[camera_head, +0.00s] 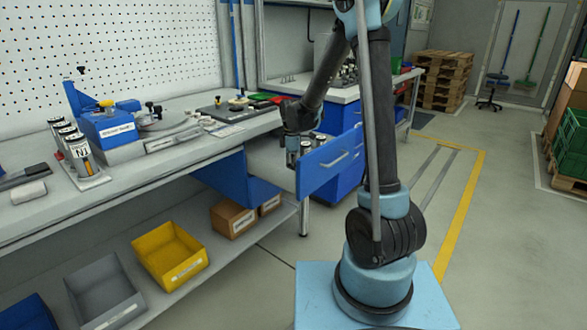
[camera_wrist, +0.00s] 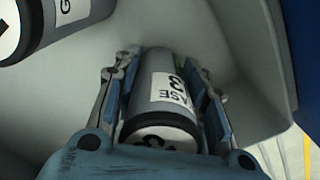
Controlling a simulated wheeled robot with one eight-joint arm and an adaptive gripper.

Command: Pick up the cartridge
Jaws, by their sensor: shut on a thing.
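A grey cylindrical cartridge (camera_wrist: 160,115) with a white label, partly reading "ASE" and "3", lies between the two fingers of my gripper (camera_wrist: 163,95) in the wrist view. The blue pads are closed on its sides. A second dark cylinder (camera_wrist: 50,28) with a white label, only partly in view, is at the upper left, apart from the gripper. In the head view my gripper (camera_head: 292,138) points down into the open blue drawer (camera_head: 326,160). The cylinders there are small and mostly hidden by the arm and the drawer front.
The light drawer wall (camera_wrist: 235,60) is close around the gripper. Left of the drawer is a workbench (camera_head: 130,170) with a blue fixture (camera_head: 108,130) and a rack of several cylinders (camera_head: 78,155). Yellow (camera_head: 170,255) and grey (camera_head: 103,295) bins sit below.

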